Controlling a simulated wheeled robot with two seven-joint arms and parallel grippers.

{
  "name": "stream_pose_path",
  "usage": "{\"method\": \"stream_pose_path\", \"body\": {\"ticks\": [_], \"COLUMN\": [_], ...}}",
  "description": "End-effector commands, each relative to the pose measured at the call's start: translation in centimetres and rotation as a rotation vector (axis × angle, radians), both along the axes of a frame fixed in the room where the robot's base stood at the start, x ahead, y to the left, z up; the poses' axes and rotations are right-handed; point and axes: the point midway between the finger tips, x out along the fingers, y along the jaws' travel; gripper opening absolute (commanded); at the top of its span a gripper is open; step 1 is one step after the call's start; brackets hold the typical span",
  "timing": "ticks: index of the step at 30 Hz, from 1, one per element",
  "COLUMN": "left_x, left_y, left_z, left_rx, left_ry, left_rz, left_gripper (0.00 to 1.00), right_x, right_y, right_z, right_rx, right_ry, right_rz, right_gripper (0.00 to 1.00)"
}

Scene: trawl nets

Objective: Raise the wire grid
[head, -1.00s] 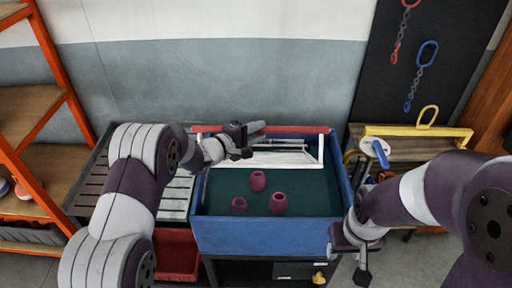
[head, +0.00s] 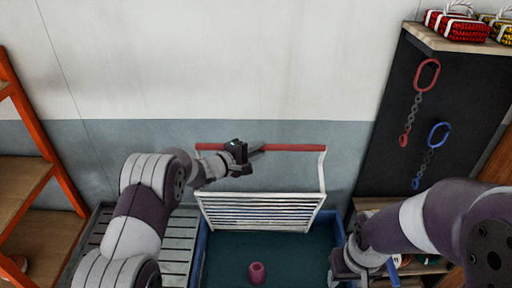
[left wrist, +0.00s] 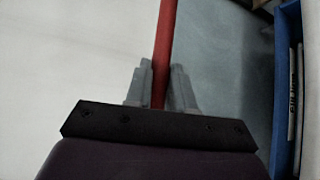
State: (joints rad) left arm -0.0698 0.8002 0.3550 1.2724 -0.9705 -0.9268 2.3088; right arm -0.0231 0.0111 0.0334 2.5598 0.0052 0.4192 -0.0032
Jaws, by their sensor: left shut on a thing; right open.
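The wire grid (head: 262,212) is a white slatted panel with a red bar (head: 296,147) along its top. It stands tilted up above the far part of the blue bin (head: 201,250). My left gripper (head: 258,150) is shut on the red bar, left of its middle. In the left wrist view the red bar (left wrist: 165,50) runs between the two grey fingers (left wrist: 160,85). My right gripper (head: 362,272) is open and empty by the bin's right side, partly cut off by the lower picture edge.
A maroon ring-shaped piece (head: 257,272) lies on the bin's dark green floor. A slatted grey surface (head: 178,245) is left of the bin. An orange shelf rack (head: 45,150) stands at the far left. A black board with a red chain (head: 427,75) and a blue chain (head: 438,135) is at right.

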Motion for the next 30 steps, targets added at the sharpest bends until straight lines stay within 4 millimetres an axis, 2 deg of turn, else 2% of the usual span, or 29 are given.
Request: {"method": "stream_pose_path", "body": {"ticks": [1, 13, 14, 16, 30], "left_x": [0.26, 0.48, 0.49, 0.50, 0.21], "left_y": [0.10, 0.18, 0.18, 0.19, 0.16], "left_z": [0.62, 1.15, 1.20, 1.20, 0.51], "left_rx": [-0.003, -0.005, -0.005, -0.006, -0.002], "left_ry": [-0.011, -0.022, -0.023, -0.022, -0.010], "left_rz": [0.005, 0.007, 0.008, 0.009, 0.005], "left_gripper": [0.00, 0.00, 0.26, 0.48, 0.48], "right_x": [-0.02, -0.01, -0.01, 0.00, 0.00], "right_y": [0.00, 0.00, 0.00, 0.00, 0.00], "right_z": [0.15, 0.18, 0.18, 0.19, 0.09], "right_rx": [0.000, 0.000, 0.000, 0.000, 0.000], "right_ry": [0.000, 0.000, 0.000, 0.000, 0.000], "right_rz": [0.000, 0.000, 0.000, 0.000, 0.000], "right_gripper": [0.48, 0.48, 0.48, 0.48, 0.48]}}
